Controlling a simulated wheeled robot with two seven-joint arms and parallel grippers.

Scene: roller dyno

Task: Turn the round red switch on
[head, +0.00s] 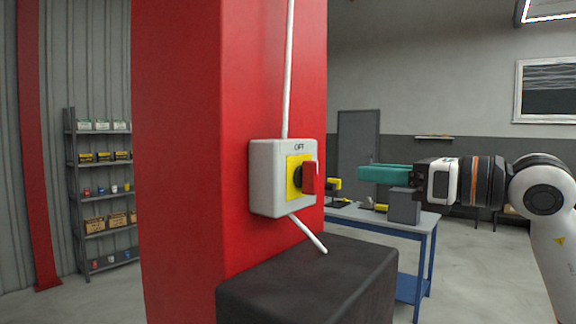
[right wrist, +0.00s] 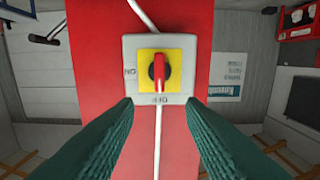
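The round red switch shows in the head view as a red handle (head: 310,178) on a yellow plate (head: 292,178), on a light grey box (head: 266,180) fixed to a red pillar. In the right wrist view the red handle (right wrist: 159,73) stands vertical, in line with the "OFF" label (right wrist: 160,99); the "ON" label (right wrist: 130,72) is at the left, and the view looks upside down. My right gripper (head: 362,173) has teal fingers and is to the right of the switch, apart from it. In the wrist view its fingers (right wrist: 160,106) are spread, with nothing between them. My left gripper is not in view.
The red pillar (head: 185,150) carries a thin white conduit (head: 288,70). A dark block (head: 310,285) juts out below the switch. A blue-legged table (head: 428,225) stands behind my right gripper, and a shelf (head: 104,225) at the left. The space between gripper and handle looks clear.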

